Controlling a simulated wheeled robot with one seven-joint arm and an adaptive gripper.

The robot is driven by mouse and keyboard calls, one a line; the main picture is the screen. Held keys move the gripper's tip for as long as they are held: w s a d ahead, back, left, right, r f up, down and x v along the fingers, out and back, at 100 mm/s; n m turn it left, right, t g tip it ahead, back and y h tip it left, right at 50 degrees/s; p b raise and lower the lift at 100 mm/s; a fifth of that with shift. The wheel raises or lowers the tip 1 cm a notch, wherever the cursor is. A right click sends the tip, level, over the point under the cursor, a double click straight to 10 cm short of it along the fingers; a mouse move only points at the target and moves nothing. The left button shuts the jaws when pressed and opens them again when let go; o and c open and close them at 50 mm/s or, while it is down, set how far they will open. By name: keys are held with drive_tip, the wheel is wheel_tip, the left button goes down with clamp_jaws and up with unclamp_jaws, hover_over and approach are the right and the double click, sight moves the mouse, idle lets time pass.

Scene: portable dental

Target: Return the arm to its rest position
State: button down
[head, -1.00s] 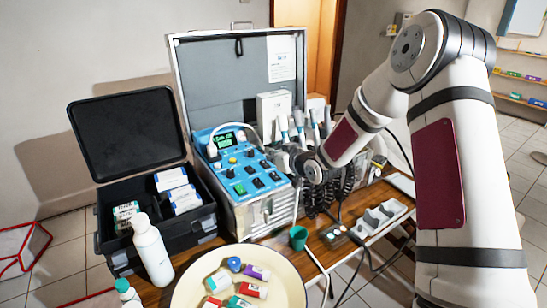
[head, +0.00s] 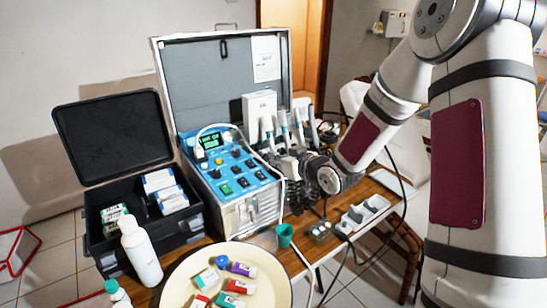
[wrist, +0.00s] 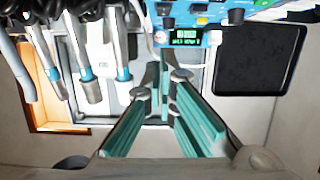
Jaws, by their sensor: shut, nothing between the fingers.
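My arm reaches in from the right in the head view, bent at the elbow. My gripper (head: 283,160) is in front of the dental unit's open case, just right of the blue control panel (head: 232,165) and near the dental handpieces (head: 283,130). It is small and partly lost against the dark parts there. In the wrist view, the teal-padded fingers of my gripper (wrist: 166,70) converge with nothing held between them. The control panel with its green display (wrist: 188,36) is ahead, and the handpieces (wrist: 90,80) hang at the left.
A black box (head: 150,225) with its lid up holds small cartons at the left. A white bottle (head: 141,255) and a cream tray (head: 185,285) with several small packs stand in front. A green cup (head: 285,235), a white holder (head: 362,213) and loose cables are near my arm.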

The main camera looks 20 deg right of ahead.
idle(0.3)
drive_tip(key=s+d+r+m+g+h+p, duration=0.1)
drive_tip(key=s+r+g+h, duration=0.2)
drive_tip(key=s+r, duration=0.45)
drive_tip(key=s+d+r+m+g+h+p, duration=0.1)
drive_tip(key=s+r+g+h, duration=0.3)
drive_tip(key=s, duration=0.7)
drive_tip(key=s+a+r+g+y, duration=0.1)
drive_tip(key=s+a+r, duration=0.1)
drive_tip(key=s, duration=1)
drive_tip(key=s+a+r+m+g+y, duration=0.1)
drive_tip(key=s+a, duration=0.1)
drive_tip(key=s, duration=0.9)
drive_tip(key=shift+s+r+m+y+p, duration=0.3)
drive_tip(key=shift+s+r+p, duration=0.05)
drive_tip(key=shift+r+p, duration=0.1)
